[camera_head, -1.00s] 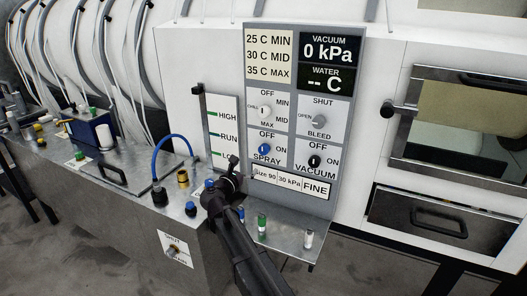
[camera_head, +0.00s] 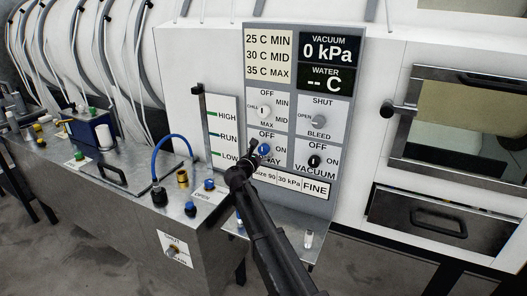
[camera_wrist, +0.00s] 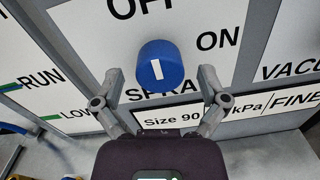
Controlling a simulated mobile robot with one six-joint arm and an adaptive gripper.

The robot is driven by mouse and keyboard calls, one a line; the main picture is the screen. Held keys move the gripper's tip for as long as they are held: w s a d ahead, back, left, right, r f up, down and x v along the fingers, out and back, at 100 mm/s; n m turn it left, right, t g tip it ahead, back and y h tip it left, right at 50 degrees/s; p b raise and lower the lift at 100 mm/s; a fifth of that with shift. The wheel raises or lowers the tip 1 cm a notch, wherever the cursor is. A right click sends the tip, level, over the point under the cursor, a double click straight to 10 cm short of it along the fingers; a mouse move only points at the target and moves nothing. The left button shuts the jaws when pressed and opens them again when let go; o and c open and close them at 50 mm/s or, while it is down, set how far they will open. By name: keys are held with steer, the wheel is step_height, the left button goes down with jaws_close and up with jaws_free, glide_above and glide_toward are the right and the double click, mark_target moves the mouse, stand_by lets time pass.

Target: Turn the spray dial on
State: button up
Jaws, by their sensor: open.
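The spray dial (camera_wrist: 159,66) is a blue round knob with a white mark, on the white panel under the word OFF, with ON to its right. The mark runs nearly up and down in the wrist view, tilted slightly. In the head view the dial (camera_head: 264,149) sits in the lower left square of the control panel. My gripper (camera_wrist: 160,80) is open and empty. Its two fingertips stand on either side of the dial's lower part in the wrist view; I cannot tell whether they touch it. In the head view my gripper (camera_head: 256,160) partly covers the SPRAY label.
The black vacuum dial (camera_head: 314,161) is just right of the spray dial. The chill dial (camera_head: 264,111) is above it. The size label strip (camera_head: 300,187) runs below, and a level gauge (camera_head: 222,130) stands to the left. A metal shelf with small vials juts out below the panel.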

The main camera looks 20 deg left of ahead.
steer(key=shift+w, duration=0.65)
steer(key=c, duration=1.1)
steer(key=shift+c, duration=0.2)
